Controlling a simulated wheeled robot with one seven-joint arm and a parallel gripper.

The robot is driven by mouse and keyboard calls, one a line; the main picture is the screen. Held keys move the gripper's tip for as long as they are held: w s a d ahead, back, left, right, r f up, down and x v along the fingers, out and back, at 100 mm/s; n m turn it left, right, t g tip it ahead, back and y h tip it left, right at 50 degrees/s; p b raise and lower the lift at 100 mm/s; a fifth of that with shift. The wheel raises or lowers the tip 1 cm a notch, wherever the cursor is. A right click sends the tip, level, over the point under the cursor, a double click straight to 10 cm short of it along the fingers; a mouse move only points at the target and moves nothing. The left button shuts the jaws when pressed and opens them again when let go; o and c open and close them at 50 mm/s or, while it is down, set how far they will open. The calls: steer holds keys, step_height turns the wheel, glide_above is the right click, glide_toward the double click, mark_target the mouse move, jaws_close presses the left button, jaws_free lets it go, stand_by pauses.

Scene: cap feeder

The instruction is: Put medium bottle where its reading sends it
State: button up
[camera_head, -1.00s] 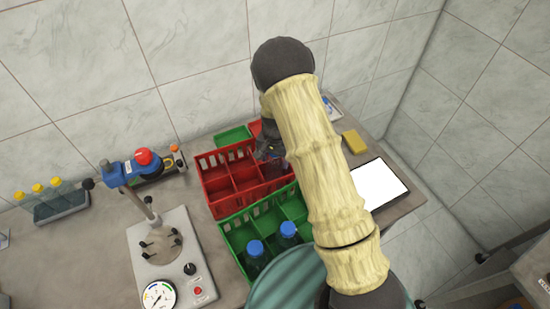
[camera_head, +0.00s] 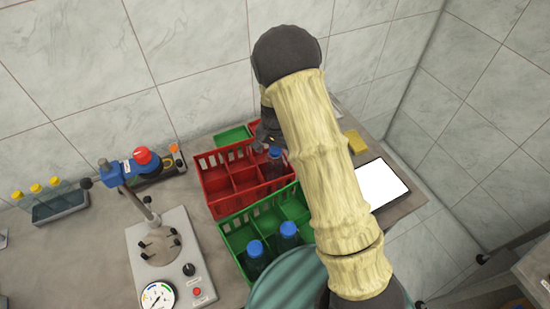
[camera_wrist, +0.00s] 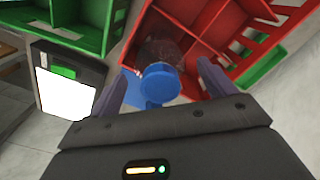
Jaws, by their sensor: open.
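A clear bottle with a blue cap (camera_head: 275,154) stands in the back right compartment of the red crate (camera_head: 214,190). In the wrist view the same bottle's blue cap (camera_wrist: 160,84) lies between my spread fingers, with the red crate (camera_wrist: 196,22) around its body. My gripper (camera_head: 267,135) is open, just behind and above this bottle, and holds nothing. Two more blue-capped bottles (camera_head: 256,249) (camera_head: 288,231) stand in the green crate (camera_head: 235,226). Which bottle is the medium one I cannot tell from size alone.
A grey device (camera_head: 172,250) with a dial gauge (camera_head: 158,296) stands left of the crates. Behind it is a blue and red capping unit (camera_head: 142,160). A rack of yellow-capped bottles (camera_head: 60,208) is at far left. A white-screened tablet (camera_head: 378,184) and yellow block (camera_head: 355,141) lie right.

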step_height(320, 180, up, 8)
steer(key=shift+b, duration=0.6)
steer(key=s+d+r+n+t, duration=0.1)
steer(key=s+d+r, duration=0.3)
steer(key=s, duration=0.5)
steer(key=s+d+r+n+t, duration=0.1)
steer(key=s+d+r+n, duration=0.2)
steer(key=s+d, duration=0.4)
steer(key=s+n, duration=0.1)
steer(key=s, duration=0.2)
steer(key=shift+s+r+t, duration=0.15)
steer(key=shift+r+t, duration=0.15)
steer(key=shift+r, duration=0.05)
